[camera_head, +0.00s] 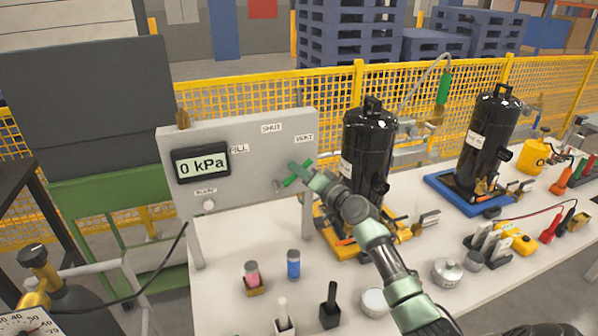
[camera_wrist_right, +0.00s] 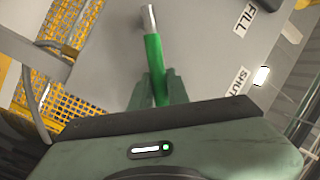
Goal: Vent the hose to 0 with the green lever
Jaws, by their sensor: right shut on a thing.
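The green lever (camera_head: 290,181) is on the grey panel (camera_head: 245,130), below and left of the VENT label (camera_head: 304,138). My right gripper (camera_head: 303,173) is shut on the green lever. In the right wrist view the lever (camera_wrist_right: 154,58) runs between my two fingers (camera_wrist_right: 158,88), with its silver end beyond them. The display (camera_head: 201,164) on the panel reads 0 kPa. The panel also has FILL, SHUT and VENT labels; FILL (camera_wrist_right: 245,19) and SHUT (camera_wrist_right: 238,82) show in the right wrist view. The hose is hard to single out. My left gripper is not in view.
A black compressor (camera_head: 367,150) stands just right of my right gripper, on a yellow base. Another black compressor (camera_head: 487,143) stands on a blue tray (camera_head: 447,190) further right. Small bottles, including a blue one (camera_head: 293,264), and tins stand on the white table (camera_head: 225,290) in front.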

